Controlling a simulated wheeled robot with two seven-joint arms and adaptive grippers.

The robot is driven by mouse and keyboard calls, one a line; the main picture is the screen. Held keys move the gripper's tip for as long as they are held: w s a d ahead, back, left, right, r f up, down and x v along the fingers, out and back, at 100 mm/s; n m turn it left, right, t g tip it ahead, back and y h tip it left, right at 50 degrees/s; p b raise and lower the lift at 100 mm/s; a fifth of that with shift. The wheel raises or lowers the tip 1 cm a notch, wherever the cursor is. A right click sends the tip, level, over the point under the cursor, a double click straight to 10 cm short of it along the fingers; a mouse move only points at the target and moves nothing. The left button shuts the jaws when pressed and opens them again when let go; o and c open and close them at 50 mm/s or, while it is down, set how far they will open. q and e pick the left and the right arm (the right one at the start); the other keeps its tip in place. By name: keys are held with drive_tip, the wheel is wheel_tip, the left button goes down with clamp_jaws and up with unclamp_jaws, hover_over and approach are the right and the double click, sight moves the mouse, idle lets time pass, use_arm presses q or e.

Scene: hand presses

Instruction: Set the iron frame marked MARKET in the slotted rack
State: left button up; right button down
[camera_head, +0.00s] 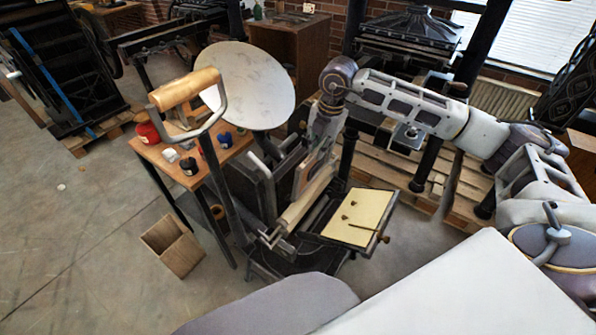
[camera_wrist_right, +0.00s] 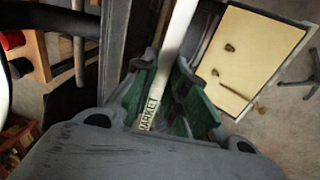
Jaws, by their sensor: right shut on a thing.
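My right gripper (camera_head: 320,150) reaches in from the right and points down over the hand press. In the right wrist view its green-padded fingers (camera_wrist_right: 165,88) are closed around a pale bar with a MARKET label (camera_wrist_right: 150,112), part of the iron frame. The bar runs up the wrist picture between the fingers; the rest of the frame is hidden or hard to separate from the press. I cannot pick out the slotted rack with certainty in either view. My left gripper is not in view.
The press has a round disc (camera_head: 245,85), a wooden-handled lever (camera_head: 185,90) and a cream-topped board (camera_head: 360,217), which also shows in the wrist view (camera_wrist_right: 248,58). A small table (camera_head: 178,170) with ink pots stands left. A wooden bin (camera_head: 172,245) sits on the floor, with open floor left of it.

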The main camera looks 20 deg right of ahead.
drive_tip(key=shift+s+d+r+p, duration=0.15)
drive_tip(key=shift+s+d+r, duration=0.15)
drive_tip(key=shift+s+r, duration=0.25)
drive_tip(key=shift+s+d+r+p, duration=0.25)
drive_tip(key=shift+s+r, duration=0.15)
drive_tip(key=shift+r, duration=0.25)
drive_tip(key=shift+s+d+r+p, duration=0.1)
drive_tip(key=shift+s+d+r, duration=0.2)
drive_tip(key=shift+s+r, duration=0.25)
drive_tip(key=c, duration=2.2)
unclamp_jaws()
clamp_jaws()
